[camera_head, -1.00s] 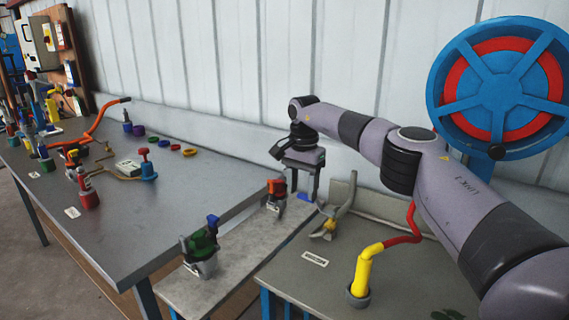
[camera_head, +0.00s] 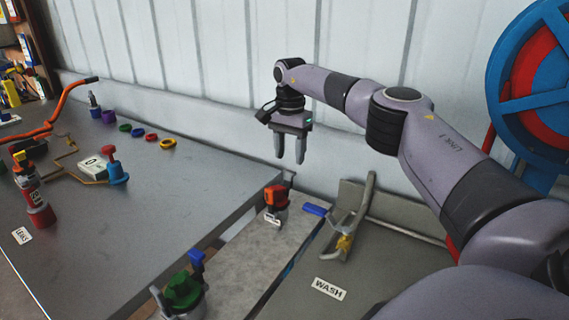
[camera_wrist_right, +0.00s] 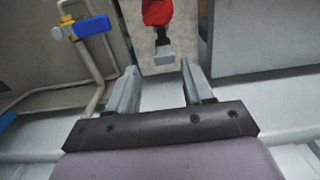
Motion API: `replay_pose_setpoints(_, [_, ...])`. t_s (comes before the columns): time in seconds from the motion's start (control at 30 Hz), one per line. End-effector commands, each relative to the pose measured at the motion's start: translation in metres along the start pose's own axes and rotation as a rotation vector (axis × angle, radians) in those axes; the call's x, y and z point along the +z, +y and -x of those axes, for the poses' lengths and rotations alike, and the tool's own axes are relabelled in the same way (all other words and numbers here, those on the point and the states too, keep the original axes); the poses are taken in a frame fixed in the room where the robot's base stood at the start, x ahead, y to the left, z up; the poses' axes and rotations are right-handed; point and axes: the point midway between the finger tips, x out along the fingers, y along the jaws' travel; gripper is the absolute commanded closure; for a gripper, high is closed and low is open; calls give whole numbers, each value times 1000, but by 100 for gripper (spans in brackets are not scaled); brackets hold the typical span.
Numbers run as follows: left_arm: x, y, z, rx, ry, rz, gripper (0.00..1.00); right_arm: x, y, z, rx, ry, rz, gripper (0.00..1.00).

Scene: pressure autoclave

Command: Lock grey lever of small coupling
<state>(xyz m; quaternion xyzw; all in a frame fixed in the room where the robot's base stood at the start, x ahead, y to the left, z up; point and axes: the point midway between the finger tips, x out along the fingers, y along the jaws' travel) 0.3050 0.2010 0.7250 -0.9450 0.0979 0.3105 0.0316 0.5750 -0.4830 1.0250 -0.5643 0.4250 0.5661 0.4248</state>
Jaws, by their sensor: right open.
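The small coupling (camera_head: 276,200) has a red-orange top and a grey base, and stands on the narrow grey bench strip. In the right wrist view its red body (camera_wrist_right: 157,11) is at the top edge, partly cut off. A grey lever-like piece (camera_wrist_right: 164,52) sticks out from it toward my fingers. My right gripper (camera_head: 289,159) is open and empty, above and behind the coupling in the head view. In the wrist view the gripper (camera_wrist_right: 159,66) has its fingers either side of the grey piece's line, with no visible contact. My left gripper is not in view.
A larger green coupling with a blue lever (camera_head: 184,292) stands nearer on the same strip. A bent pipe with a yellow fitting (camera_head: 345,243) and a blue handle (camera_head: 314,210) are to the right. The steel table (camera_head: 150,215) is at left; the pale wall (camera_head: 215,60) is behind.

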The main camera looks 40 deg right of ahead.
Motion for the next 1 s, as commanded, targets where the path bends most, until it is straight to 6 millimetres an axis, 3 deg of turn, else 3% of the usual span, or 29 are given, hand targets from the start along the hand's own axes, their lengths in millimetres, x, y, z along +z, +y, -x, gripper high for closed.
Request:
replay_pose_setpoints(0.23, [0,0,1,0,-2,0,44,0,0,-9,2,0,1,49])
replay_pose_setpoints(0.7, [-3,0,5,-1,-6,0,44,0,1,-68,2,0,-1,49])
replay_pose_setpoints(1.0, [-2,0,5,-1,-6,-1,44,0,0,-72,0,0,-1,49])
